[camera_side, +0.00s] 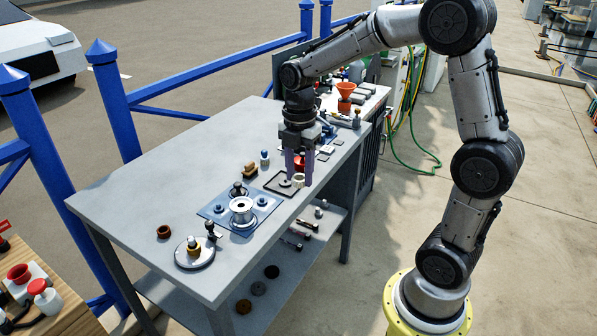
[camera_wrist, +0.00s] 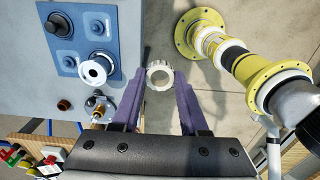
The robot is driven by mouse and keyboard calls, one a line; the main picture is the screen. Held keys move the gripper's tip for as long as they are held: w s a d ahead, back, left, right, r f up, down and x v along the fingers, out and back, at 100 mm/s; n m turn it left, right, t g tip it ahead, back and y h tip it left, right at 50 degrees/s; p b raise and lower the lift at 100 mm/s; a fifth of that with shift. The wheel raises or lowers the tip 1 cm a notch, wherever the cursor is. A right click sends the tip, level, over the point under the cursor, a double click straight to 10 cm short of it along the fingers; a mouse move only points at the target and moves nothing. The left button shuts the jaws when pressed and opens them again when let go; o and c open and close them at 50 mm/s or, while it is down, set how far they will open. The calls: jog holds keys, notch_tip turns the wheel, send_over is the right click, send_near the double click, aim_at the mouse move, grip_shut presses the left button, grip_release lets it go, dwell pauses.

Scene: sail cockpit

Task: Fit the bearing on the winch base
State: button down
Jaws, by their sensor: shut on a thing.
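The bearing (camera_wrist: 150,70), a pale metal ring, is between the tips of my purple-fingered gripper (camera_wrist: 160,76) in the wrist view. In the side view it is the small white ring (camera_side: 298,181) at the fingertips of my gripper (camera_side: 300,178), above the front part of the bench. The winch base appears to be the silver flanged piece (camera_side: 242,212) with a raised hub, upright on a blue plate (camera_side: 215,210). It stands left of and apart from my gripper; it also shows in the wrist view (camera_wrist: 97,69). The bearing's height above the bench is hard to judge.
A round grey plate with a brass fitting (camera_side: 194,251) and a brown ring (camera_side: 164,231) lie farther left. A dark shallow tray (camera_side: 270,187) lies beside my fingers. The bench's far left is clear.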

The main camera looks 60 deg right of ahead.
jog(key=shift+r, duration=0.1)
jog(key=shift+r, duration=1.4)
